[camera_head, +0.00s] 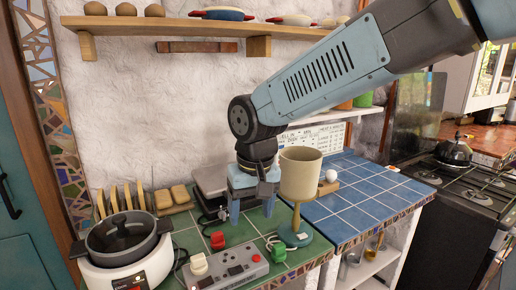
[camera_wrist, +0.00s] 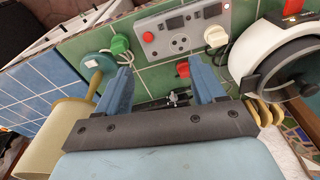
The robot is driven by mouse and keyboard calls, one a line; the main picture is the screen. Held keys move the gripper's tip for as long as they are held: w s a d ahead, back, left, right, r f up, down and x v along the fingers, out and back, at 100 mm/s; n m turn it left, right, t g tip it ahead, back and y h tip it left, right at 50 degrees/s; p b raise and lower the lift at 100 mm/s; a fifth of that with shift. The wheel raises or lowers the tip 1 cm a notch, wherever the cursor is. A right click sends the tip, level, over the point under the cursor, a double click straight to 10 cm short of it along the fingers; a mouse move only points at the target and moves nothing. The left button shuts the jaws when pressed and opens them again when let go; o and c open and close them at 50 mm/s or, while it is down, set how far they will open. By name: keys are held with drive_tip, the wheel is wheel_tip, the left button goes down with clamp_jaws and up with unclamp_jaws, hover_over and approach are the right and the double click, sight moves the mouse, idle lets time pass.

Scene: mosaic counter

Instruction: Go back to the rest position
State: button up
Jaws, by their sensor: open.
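My gripper (camera_head: 240,212) hangs from the arm over the green-tiled part of the counter, pointing down. Its two blue fingers are apart, and in the wrist view the gripper (camera_wrist: 161,78) shows nothing clearly held between them. The goblet's cup also shows at the lower left of the wrist view (camera_wrist: 55,135). A grey socket box (camera_head: 230,268) lies in front of the gripper.
A red plug (camera_head: 218,240) and a green plug (camera_head: 279,251) lie near the socket box. A white cooker (camera_head: 130,275) stands at left, with bread slices behind it. The blue-tiled counter (camera_head: 362,205) at right is mostly clear. A wooden shelf (camera_head: 180,27) runs above.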

drive_tip(key=s+d+r+m+t, duration=0.1)
drive_tip(key=s+d+r, duration=0.1)
drive_tip(key=d, duration=0.6)
drive_tip(key=s+d+r+m+t, duration=0.2)
drive_tip(key=d, duration=0.6)
drive_tip(key=s+d+r+m+t, duration=0.1)
drive_tip(key=s+d+r, duration=0.1)
drive_tip(key=d, duration=0.7)
drive_tip(key=shift+h, duration=0.4)
drive_tip(key=shift+a, duration=0.1)
drive_tip(key=shift+c, duration=0.5)
